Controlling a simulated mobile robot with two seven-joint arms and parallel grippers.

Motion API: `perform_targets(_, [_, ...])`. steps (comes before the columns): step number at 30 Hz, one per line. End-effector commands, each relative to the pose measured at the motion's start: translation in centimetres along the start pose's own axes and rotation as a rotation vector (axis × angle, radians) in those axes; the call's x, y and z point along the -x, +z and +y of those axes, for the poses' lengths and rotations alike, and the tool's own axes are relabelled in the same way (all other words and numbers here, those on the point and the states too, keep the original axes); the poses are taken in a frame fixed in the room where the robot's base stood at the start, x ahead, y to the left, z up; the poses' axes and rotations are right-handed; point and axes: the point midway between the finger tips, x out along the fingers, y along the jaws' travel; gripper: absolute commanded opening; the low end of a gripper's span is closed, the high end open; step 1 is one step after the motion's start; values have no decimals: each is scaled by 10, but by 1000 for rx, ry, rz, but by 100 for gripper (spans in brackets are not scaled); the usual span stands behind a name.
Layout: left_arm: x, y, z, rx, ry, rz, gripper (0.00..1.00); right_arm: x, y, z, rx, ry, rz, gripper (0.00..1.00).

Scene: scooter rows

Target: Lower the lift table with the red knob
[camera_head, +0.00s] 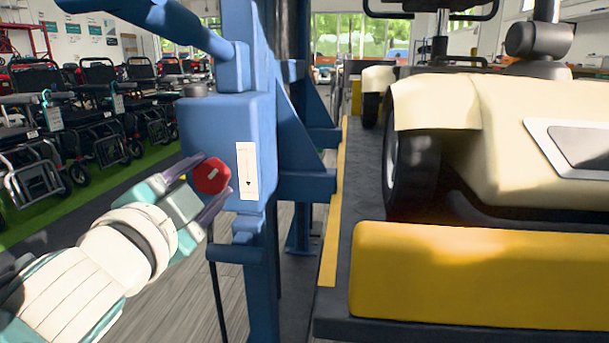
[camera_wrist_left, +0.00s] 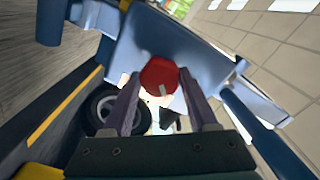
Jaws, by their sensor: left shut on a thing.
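The red knob (camera_head: 212,176) sits on the side of a blue control box (camera_head: 220,125) on the lift's blue post. My left gripper (camera_head: 214,184) has a finger on either side of the knob and is shut on it. In the left wrist view the red knob (camera_wrist_left: 160,76) lies between the two fingertips, with a pale mark on its face. A white label with a down arrow (camera_head: 248,171) is on the box beside the knob. The lift table (camera_head: 337,325) is at the right, carrying a cream scooter (camera_head: 470,105). My right gripper is not in view.
A yellow block (camera_head: 470,272) stands at the table's near end, and a yellow stripe (camera_head: 333,215) runs along its left edge. A black cable (camera_head: 214,280) hangs below the box. Rows of wheelchairs (camera_head: 95,105) stand at the far left.

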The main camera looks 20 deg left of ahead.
Motion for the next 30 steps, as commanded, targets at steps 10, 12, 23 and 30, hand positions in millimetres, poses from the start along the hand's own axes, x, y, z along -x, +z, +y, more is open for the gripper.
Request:
perform_targets(10, [0,0,0,3,-1,1,86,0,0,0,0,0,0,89])
perform_targets(12, [0,0,0,2,0,1,89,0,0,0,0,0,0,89])
perform_targets(23, [14,-1,0,4,2,0,89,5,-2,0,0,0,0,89])
perform_targets(30, [61,0,0,5,3,-4,89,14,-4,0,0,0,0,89])
